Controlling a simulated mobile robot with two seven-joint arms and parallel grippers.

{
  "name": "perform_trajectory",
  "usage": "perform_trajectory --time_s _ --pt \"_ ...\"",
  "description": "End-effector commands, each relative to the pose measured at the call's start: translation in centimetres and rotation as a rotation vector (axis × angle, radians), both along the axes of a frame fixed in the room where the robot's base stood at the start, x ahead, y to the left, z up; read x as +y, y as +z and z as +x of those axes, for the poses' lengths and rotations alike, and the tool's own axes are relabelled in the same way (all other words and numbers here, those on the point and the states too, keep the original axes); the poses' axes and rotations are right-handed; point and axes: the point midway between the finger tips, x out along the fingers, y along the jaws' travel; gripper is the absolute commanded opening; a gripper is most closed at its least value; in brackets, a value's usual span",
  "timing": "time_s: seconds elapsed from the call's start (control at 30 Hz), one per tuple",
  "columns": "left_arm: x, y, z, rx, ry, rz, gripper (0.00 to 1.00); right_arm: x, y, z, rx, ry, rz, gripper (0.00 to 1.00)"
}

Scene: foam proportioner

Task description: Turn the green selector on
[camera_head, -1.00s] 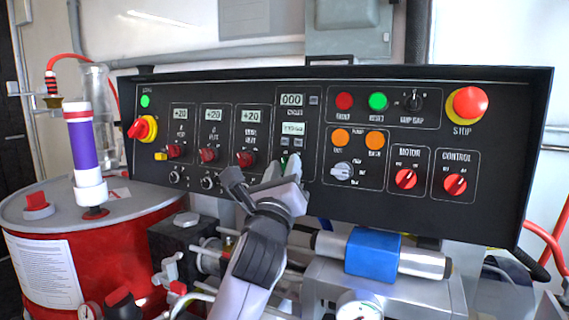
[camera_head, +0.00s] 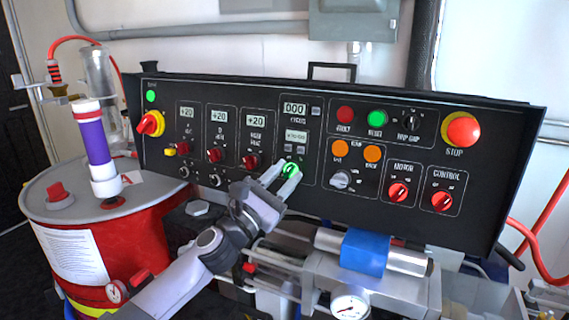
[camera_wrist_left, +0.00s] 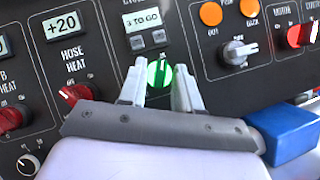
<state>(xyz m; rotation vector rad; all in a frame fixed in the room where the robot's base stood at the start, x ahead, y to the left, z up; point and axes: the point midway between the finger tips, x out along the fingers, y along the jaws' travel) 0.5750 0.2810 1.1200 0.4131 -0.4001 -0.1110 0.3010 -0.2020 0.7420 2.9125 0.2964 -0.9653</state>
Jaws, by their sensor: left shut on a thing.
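The green selector (camera_head: 290,169) is a small round knob low in the middle of the black control panel (camera_head: 330,208), and it looks lit. In the left wrist view the left gripper (camera_wrist_left: 160,88) has one finger on each side of the knob. My right gripper is in neither view.
Red heat knobs (camera_head: 251,162) sit just left of the selector. A grey selector (camera_head: 341,179) and orange buttons (camera_head: 372,153) are to its right. A blue block (camera_head: 365,251) on a metal cylinder lies below the panel. A red drum (camera_head: 130,245) stands at left.

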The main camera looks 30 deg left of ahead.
Motion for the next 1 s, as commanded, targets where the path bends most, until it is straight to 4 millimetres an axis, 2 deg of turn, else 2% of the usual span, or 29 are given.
perform_trajectory --time_s 0.03,0.2,0.77,0.8,1.0 --pt "0.03 0.15 0.0 0.005 -0.005 0.023 0.02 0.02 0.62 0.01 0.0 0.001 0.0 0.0" --pt "0.02 0.05 -0.01 0.006 -0.015 0.077 0.02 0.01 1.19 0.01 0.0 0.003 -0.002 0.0" --pt "0.02 -0.05 0.0 0.007 -0.021 0.108 0.02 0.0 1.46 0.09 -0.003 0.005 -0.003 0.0" --pt "0.02 -0.05 0.0 0.007 -0.021 0.108 0.37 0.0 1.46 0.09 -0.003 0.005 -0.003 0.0" --pt "0.05 0.0 0.0 0.005 -0.02 0.106 0.37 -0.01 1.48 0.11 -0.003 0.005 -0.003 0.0"
